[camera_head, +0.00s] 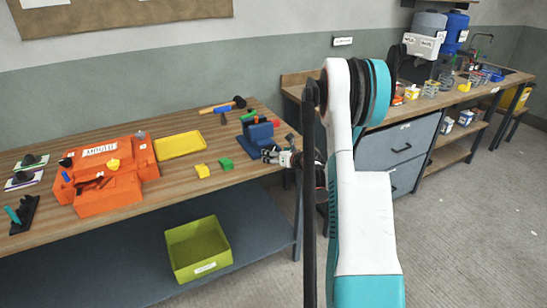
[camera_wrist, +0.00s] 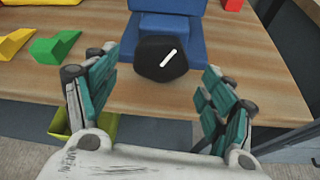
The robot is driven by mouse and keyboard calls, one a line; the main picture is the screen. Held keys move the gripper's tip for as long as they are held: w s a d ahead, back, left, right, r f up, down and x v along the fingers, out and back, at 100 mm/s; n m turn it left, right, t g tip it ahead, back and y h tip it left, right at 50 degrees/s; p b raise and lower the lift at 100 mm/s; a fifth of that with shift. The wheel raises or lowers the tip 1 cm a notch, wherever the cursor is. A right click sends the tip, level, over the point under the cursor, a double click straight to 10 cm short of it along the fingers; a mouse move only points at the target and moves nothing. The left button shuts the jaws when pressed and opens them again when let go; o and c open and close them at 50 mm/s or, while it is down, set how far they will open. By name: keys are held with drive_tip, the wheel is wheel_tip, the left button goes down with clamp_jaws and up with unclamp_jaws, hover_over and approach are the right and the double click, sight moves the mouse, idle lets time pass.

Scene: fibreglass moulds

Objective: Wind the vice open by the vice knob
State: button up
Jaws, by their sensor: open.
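The blue vice (camera_head: 258,135) stands near the right end of the wooden workbench, and its blue body also shows at the top of the wrist view (camera_wrist: 187,35). The vice knob (camera_wrist: 160,60) is black and faceted, with a white line slanting up to the right on its face. It sits at the front of the vice, facing the wrist camera. My gripper (camera_wrist: 158,100) is open, its teal-padded fingers to the left and right of the knob, nearer the camera and apart from it. In the head view my gripper (camera_head: 275,155) is beside the vice's front; the knob is hard to make out there.
A green wedge (camera_wrist: 55,46) and a yellow wedge (camera_wrist: 12,43) lie left of the vice. A yellow tray (camera_head: 180,146) and an orange toolbox (camera_head: 108,172) stand farther left. A lime bin (camera_head: 198,249) is on the shelf below. A grey drawer cabinet (camera_head: 400,150) stands right.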

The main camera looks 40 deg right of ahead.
drive_tip(key=shift+x, duration=1.2)
drive_tip(key=c, duration=1.1)
drive_tip(key=shift+o, duration=0.2)
drive_tip(key=shift+a+n+h+b, duration=0.2)
drive_tip(key=shift+n+h+b, duration=0.6)
drive_tip(key=shift+n, duration=0.2)
drive_tip(key=shift+n+g+h, duration=0.3)
drive_tip(key=shift+n, duration=0.3)
drive_tip(key=o, duration=1.1)
drive_tip(key=shift+c, duration=0.2)
